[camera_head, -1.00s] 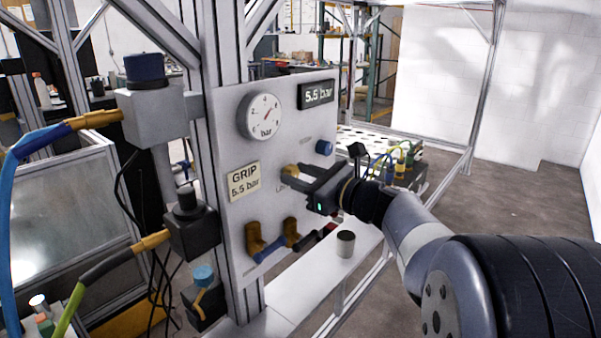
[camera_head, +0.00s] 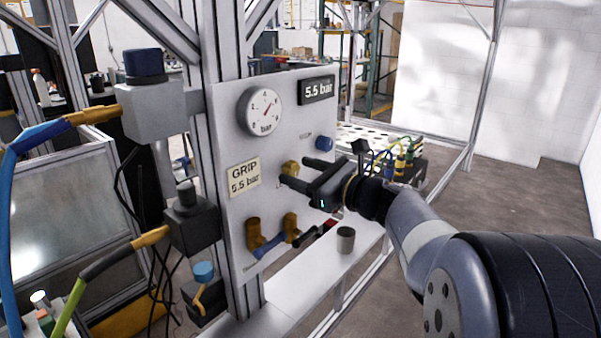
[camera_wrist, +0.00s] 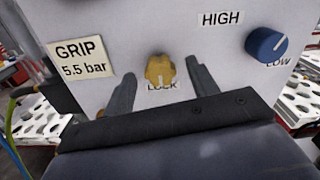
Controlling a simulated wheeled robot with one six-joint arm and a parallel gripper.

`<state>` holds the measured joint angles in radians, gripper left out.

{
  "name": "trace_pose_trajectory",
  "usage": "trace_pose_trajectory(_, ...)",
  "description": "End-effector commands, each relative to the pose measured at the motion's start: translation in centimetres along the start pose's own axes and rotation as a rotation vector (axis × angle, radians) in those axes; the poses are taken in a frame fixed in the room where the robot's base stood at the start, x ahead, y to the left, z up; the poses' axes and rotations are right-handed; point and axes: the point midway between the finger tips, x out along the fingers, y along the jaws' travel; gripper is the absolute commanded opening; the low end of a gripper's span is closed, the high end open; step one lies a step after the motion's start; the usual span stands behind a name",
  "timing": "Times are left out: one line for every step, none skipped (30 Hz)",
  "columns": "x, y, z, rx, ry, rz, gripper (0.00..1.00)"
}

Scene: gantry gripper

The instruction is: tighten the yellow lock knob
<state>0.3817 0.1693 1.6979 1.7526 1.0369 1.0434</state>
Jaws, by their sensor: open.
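The yellow lock knob (camera_head: 290,168) sits on the white panel (camera_head: 235,130). In the wrist view the knob (camera_wrist: 160,69) is above the word LOCK, with a pale mark on its lower part. My gripper (camera_head: 300,172) faces the panel with its fingers apart. In the wrist view its two fingers stand left and right of the knob, with a gap on each side. The gripper (camera_wrist: 162,90) is open and holds nothing. How far the fingertips are from the panel is hard to tell.
A blue HIGH/LOW knob (camera_wrist: 266,45) is right of the lock knob. A dial gauge (camera_head: 261,112) and a 5.5 bar display (camera_head: 317,90) are above. Brass fittings with a blue tube (camera_head: 268,247) are below. A grey cup (camera_head: 345,240) stands on the white shelf.

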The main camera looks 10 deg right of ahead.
Motion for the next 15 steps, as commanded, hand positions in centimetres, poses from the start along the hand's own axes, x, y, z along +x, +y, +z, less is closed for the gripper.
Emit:
trace_pose_trajectory(-0.6,-0.1,-0.1,-0.001,-0.001,-0.003,0.56)
trace_pose_trajectory(-1.0,-0.1,-0.1,-0.001,-0.001,-0.003,0.56)
trace_pose_trajectory(-1.7,-0.1,-0.1,-0.001,0.000,-0.005,0.56)
trace_pose_trajectory(-2.3,0.0,-0.1,-0.002,0.000,-0.004,0.56)
trace_pose_trajectory(-2.8,-0.1,-0.1,-0.002,0.001,-0.005,0.56)
trace_pose_trajectory(-3.6,-0.1,-0.1,-0.001,0.000,-0.005,0.56)
trace_pose_trajectory(-4.2,-0.1,-0.1,-0.001,0.000,-0.007,0.56)
trace_pose_trajectory(-4.8,0.0,-0.1,-0.001,0.001,-0.005,0.56)
trace_pose_trajectory(-5.5,-0.1,-0.2,-0.001,0.002,-0.006,0.56)
trace_pose_trajectory(-6.0,-0.1,-0.2,-0.001,0.001,-0.005,0.56)
trace_pose_trajectory(-6.5,-0.1,-0.1,-0.002,0.001,-0.006,0.56)
trace_pose_trajectory(-7.1,-0.1,-0.1,-0.001,0.000,-0.005,0.56)
trace_pose_trajectory(-7.6,0.0,-0.1,-0.001,0.001,-0.005,0.56)
trace_pose_trajectory(-8.0,0.0,-0.2,0.000,0.002,-0.003,0.56)
trace_pose_trajectory(-8.4,-0.1,-0.2,0.001,0.002,-0.004,0.56)
